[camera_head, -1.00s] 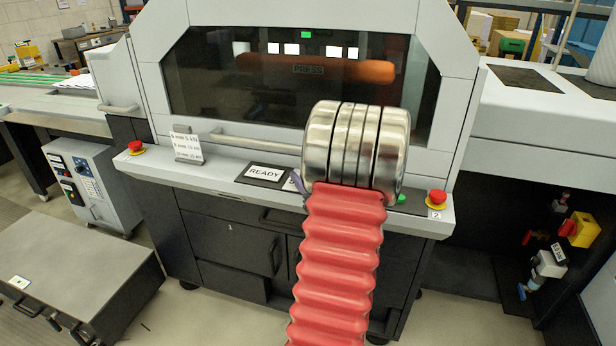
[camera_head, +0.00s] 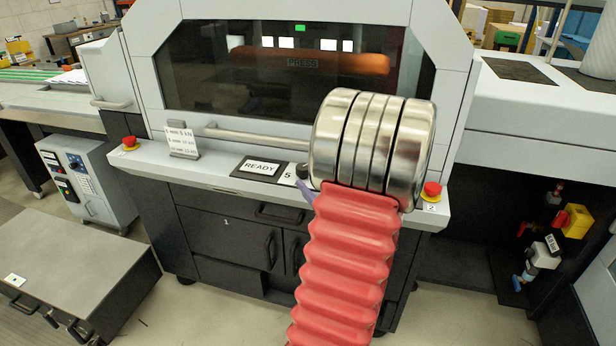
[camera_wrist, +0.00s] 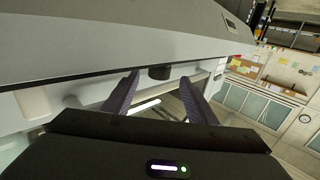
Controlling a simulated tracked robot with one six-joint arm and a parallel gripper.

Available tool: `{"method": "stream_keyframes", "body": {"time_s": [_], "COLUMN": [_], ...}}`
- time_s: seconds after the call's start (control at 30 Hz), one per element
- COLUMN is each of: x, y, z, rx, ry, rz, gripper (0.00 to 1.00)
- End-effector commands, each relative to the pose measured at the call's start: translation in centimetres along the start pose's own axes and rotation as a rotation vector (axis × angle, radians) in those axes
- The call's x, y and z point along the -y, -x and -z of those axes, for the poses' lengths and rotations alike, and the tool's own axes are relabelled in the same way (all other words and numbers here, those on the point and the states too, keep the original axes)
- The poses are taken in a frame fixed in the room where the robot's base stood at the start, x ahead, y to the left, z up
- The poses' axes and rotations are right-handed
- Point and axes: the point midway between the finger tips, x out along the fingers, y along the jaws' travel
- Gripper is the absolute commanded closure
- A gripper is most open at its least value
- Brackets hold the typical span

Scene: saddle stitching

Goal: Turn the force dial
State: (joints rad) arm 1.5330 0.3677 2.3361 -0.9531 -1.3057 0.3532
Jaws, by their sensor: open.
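A small dark knob (camera_head: 302,171), which looks like the force dial, stands on the grey front ledge of the press by a white card reading 5 (camera_head: 288,175). In the wrist view the dark knob (camera_wrist: 160,72) shows just beyond and between the fingertips, apart from both fingers. My gripper (camera_wrist: 160,80) is open and empty, with one dark purple finger on each side of the knob's line. In the head view only a purple bit of my gripper (camera_head: 307,191) shows below the knob; my arm hides the rest.
Red emergency buttons sit at the left (camera_head: 129,142) and right (camera_head: 432,190) ledge ends. A force chart (camera_head: 182,142) stands before a metal bar (camera_head: 250,136). The press window (camera_head: 200,80) rises behind.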

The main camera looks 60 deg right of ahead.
Motion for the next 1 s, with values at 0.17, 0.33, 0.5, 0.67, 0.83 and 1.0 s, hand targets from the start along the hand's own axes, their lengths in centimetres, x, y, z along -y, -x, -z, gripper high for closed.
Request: {"method": "stream_keyframes", "body": {"time_s": [0.17, 0.33, 0.5, 0.67, 0.83, 1.0], "x": [-0.1, -0.1, 0.0, 0.1, 0.1, 0.1], "y": [3.0, 5.0, 5.9, 6.0, 6.0, 6.0], "z": [0.0, 0.0, 0.0, 0.0, 0.0, 0.0], "rx": [0.001, 0.0, 0.0, 0.0, 0.0, 0.0], "ry": [0.0, 0.001, 0.001, 0.001, 0.001, 0.001], "rz": [-0.003, -0.003, 0.0, 0.0, 0.001, 0.001], "gripper": [0.48, 0.48, 0.48, 0.48, 0.48, 0.48]}}
